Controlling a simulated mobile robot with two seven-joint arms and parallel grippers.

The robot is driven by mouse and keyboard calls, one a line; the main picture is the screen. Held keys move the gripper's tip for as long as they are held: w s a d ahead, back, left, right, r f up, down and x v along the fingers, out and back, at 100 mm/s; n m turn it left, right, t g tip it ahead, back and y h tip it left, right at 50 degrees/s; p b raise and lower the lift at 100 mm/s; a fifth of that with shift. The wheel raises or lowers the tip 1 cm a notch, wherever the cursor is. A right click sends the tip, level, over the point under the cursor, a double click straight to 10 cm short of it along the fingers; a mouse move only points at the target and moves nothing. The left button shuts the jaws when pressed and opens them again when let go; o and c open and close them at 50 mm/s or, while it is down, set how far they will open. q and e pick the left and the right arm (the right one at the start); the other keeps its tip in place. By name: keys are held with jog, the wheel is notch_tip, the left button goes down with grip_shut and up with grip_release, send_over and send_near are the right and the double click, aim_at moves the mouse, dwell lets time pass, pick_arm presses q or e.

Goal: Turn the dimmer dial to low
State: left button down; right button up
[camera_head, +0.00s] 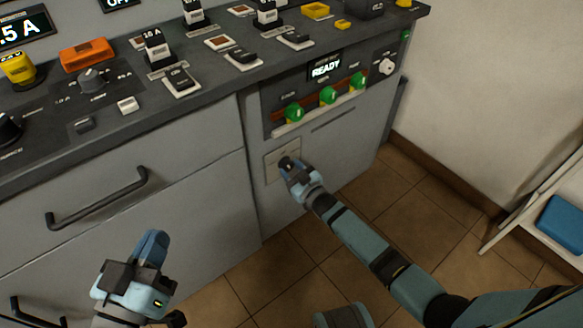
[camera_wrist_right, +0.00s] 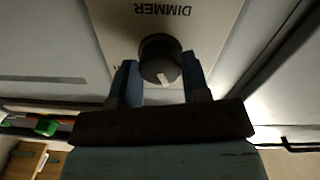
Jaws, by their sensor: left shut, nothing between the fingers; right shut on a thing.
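The dimmer dial (camera_wrist_right: 160,62) is a dark round knob with a pale pointer mark. It sits on a beige plate (camera_wrist_right: 200,22) lettered DIMMER, which appears upside down in the right wrist view. In the head view the plate (camera_head: 272,170) is low on the cabinet front, and the dial is mostly hidden by my right gripper (camera_head: 288,165). My right gripper (camera_wrist_right: 160,82) has its blue fingers on both sides of the dial, shut on it. The pointer mark points toward my gripper's palm. My left gripper (camera_head: 152,248) is shut and empty in front of the drawers.
Above the plate is a panel with a READY display (camera_head: 325,67) and several green knobs (camera_head: 328,95). Drawer handles (camera_head: 98,200) stick out at left. A white shelf with a blue item (camera_head: 562,222) stands at right. Tiled floor (camera_head: 400,190) is clear between.

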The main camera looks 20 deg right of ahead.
jog(key=shift+n, duration=1)
jog(key=n, duration=0.3)
jog(key=shift+n, duration=1.3)
jog(key=o, duration=0.9)
